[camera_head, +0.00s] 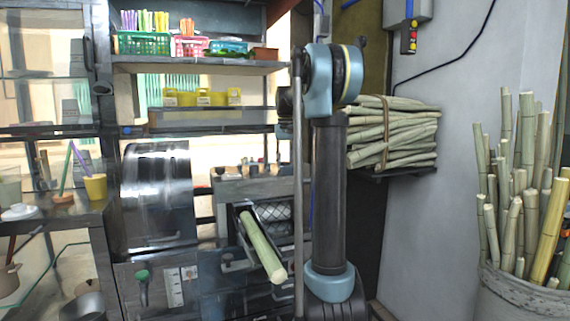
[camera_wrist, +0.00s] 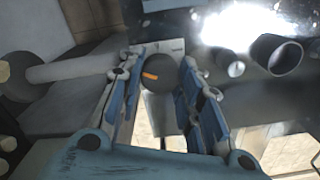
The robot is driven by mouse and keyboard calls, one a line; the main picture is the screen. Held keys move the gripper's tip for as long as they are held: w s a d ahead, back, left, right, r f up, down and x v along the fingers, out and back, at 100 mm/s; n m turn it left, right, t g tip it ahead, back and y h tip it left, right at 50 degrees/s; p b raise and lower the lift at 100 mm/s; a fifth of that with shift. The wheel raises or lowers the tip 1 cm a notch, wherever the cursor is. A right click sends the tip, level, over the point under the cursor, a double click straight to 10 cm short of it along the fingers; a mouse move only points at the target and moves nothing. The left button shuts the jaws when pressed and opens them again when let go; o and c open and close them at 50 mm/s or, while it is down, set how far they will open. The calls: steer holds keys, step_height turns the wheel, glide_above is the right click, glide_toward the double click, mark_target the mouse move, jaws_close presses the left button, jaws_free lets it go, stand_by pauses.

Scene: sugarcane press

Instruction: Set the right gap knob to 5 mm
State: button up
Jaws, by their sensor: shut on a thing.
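In the wrist view, a dark round knob (camera_wrist: 160,82) with a short orange mark sits between the two blue-and-grey fingers of my gripper (camera_wrist: 161,64). The fingers are closed in on its sides. A pale plate (camera_wrist: 170,46) lies just behind the knob, and any scale markings on it are too small to read. The knob's setting cannot be read. In the head view my arm stands in front of the press (camera_head: 157,195), and my gripper and the held knob are not visible there.
A pale cane piece (camera_head: 262,246) rests on the press's sloping chute. A green-topped lever (camera_head: 142,276) and a white scale plate (camera_head: 175,288) are on the front panel. A cane bin (camera_head: 515,300) stands at the right, with a bundled cane stack (camera_head: 392,135) on a wall shelf.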

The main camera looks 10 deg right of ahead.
mark_target(285, 162)
steer(key=shift+w, duration=0.15)
steer(key=o, duration=1.1)
step_height(285, 162, up, 12)
steer(key=shift+f, duration=0.1)
steer(key=s+f+n+t, duration=0.1)
steer(key=s+f, duration=0.6)
steer(key=s, duration=0.5)
steer(key=s+f, duration=0.7)
steer(key=s, duration=0.4)
steer(key=shift+n+t, duration=0.6)
steer(key=shift+n, duration=0.1)
steer(key=s+f, duration=0.6)
steer(key=f, duration=0.2)
steer(key=s+f, duration=0.6)
steer(key=f, duration=0.2)
steer(key=s+f, duration=0.7)
steer(key=f, duration=0.1)
steer(key=shift+s+a+f, duration=0.1)
steer(key=shift+a+f, duration=0.05)
steer(key=shift+f, duration=0.05)
